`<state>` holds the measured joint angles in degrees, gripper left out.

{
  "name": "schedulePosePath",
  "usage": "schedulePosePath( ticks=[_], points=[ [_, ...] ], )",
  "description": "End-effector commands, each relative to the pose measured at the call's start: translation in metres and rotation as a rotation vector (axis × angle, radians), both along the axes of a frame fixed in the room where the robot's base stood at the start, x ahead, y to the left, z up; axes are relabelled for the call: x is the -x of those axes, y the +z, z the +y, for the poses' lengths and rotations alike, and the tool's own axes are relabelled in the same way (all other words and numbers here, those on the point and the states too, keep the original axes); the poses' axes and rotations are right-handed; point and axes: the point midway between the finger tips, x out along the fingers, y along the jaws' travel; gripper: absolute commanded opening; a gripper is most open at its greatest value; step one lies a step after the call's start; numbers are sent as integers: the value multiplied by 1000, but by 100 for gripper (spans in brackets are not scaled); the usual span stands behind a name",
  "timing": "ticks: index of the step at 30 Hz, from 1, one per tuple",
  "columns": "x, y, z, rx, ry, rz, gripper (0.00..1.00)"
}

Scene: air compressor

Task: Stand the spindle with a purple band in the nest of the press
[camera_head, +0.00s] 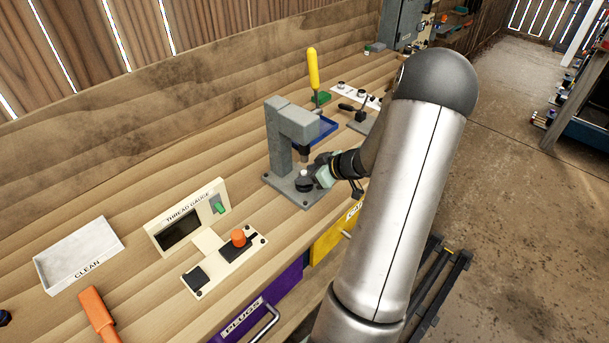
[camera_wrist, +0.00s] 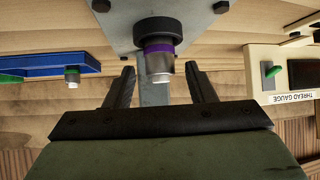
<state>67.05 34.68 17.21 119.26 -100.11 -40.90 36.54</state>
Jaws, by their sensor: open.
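The spindle with the purple band (camera_wrist: 158,52) has a grey metal body and a pale tip. In the wrist view, which looks upside down, it stands in the black ring-shaped nest (camera_wrist: 155,30) on the grey base plate of the press. In the head view the nest (camera_head: 303,184) sits on the base of the grey press (camera_head: 277,140), below the ram. My gripper (camera_wrist: 160,70) is open, with its dark fingers spread on either side of the spindle's tip and apart from it. In the head view my gripper (camera_head: 316,172) is at the right of the nest, partly hiding it.
A blue tray (camera_wrist: 50,65) beside the press holds a green-banded spindle (camera_wrist: 72,75). The thread gauge (camera_head: 188,218), a control plate with an orange knob (camera_head: 238,238) and the CLEAN tray (camera_head: 78,252) stand left on the bench. A yellow lever (camera_head: 313,70) rises behind the press.

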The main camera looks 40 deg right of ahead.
Motion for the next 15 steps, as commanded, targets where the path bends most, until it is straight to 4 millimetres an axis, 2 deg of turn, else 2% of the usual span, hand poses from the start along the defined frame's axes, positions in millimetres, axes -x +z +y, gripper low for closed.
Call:
schedulePosePath(
  ticks=[9,15],
  points=[
    [52,41,-19,3,0,0,50],
    [70,57,-25,1,-1,0,50]
  ],
)
